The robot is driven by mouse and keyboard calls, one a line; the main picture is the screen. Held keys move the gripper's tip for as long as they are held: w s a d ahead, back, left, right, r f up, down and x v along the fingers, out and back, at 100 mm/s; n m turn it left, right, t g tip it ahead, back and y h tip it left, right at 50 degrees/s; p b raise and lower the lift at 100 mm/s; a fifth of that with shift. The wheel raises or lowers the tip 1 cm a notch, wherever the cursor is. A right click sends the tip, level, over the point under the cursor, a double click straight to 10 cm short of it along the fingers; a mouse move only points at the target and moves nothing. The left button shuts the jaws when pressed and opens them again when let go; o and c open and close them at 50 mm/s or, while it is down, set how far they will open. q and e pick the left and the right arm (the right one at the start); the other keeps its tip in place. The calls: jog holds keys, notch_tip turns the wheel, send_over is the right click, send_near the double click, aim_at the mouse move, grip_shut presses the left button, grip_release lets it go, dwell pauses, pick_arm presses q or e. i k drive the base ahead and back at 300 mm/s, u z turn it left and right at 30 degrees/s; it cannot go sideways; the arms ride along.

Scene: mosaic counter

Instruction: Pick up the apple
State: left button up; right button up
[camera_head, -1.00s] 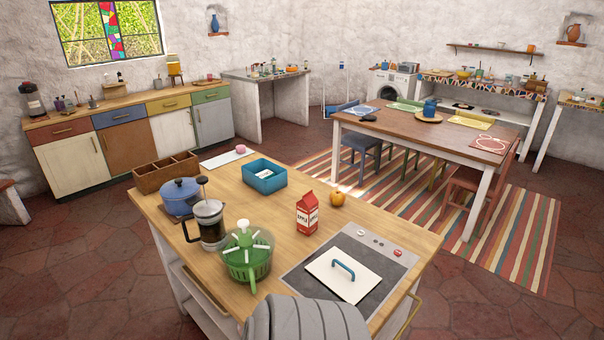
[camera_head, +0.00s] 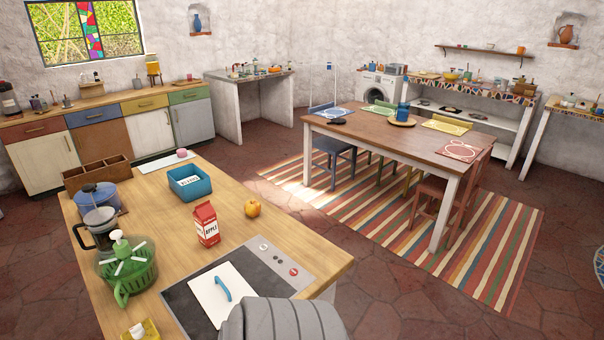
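The apple (camera_head: 253,208) is small and yellow-orange. It sits on the wooden island counter (camera_head: 165,219) near its far right edge, just right of a red and white apple juice carton (camera_head: 206,223). A grey ribbed part of my own arm or body shows at the bottom centre, over the front of the cooktop. Neither of my grippers is in view, and nothing touches the apple.
A cooktop (camera_head: 264,257) with a white board (camera_head: 211,303) and blue handle lies in front of the apple. A blue bin (camera_head: 190,184), green salad spinner (camera_head: 127,267), French press (camera_head: 101,229) and blue pot (camera_head: 97,197) stand left. A dining table (camera_head: 380,132) stands beyond open floor.

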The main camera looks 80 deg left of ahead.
aim_at(252, 208)
jog(key=i, duration=1.25)
jog(key=u, duration=2.55)
